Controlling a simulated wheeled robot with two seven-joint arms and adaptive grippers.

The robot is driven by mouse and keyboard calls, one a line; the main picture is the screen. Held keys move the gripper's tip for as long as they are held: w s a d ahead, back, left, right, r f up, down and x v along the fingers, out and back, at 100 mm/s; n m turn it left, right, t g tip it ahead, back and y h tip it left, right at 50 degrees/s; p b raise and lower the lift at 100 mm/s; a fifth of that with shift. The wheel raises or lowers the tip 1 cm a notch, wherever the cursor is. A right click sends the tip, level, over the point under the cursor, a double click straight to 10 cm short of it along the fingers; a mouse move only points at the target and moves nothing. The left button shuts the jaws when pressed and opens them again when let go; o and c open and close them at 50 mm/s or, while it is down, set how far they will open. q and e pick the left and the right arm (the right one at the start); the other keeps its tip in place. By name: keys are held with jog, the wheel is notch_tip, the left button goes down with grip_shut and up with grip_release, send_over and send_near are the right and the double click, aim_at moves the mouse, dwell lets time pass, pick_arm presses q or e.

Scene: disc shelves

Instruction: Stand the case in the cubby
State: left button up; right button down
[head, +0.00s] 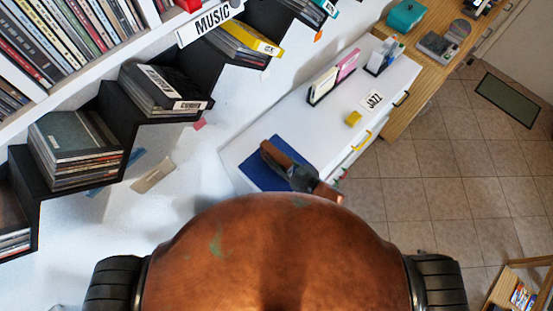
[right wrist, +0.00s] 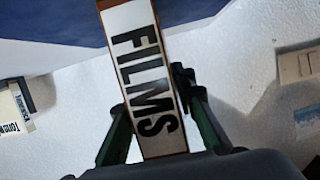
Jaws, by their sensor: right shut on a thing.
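My right gripper (head: 298,176) is over the dark blue mat on the white desk. It is shut on a brown-edged case (head: 280,158). In the right wrist view the case (right wrist: 145,75) shows a white face lettered FILMS, lying between my two dark green fingers (right wrist: 160,128). Its far end runs out of the top of that view, over blue. Black stepped cubbies (head: 103,142) with stacked disc cases run along the wall at the left. I cannot tell which cubby is the task's one. My left gripper is not in view.
The blue mat (head: 252,172) lies on the white desk (head: 330,128). A file holder (head: 322,86), a JAZZ label (head: 372,99) and a yellow block (head: 353,118) are near it. A wooden cabinet (head: 430,68) stands beyond. Tiled floor (head: 420,170) is open at the right.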

aim_at(290, 169)
jog(key=shift+f, duration=0.15)
jog(key=c, duration=1.6)
grip_release()
jog(key=v, duration=1.2)
jog(key=shift+r, duration=0.25)
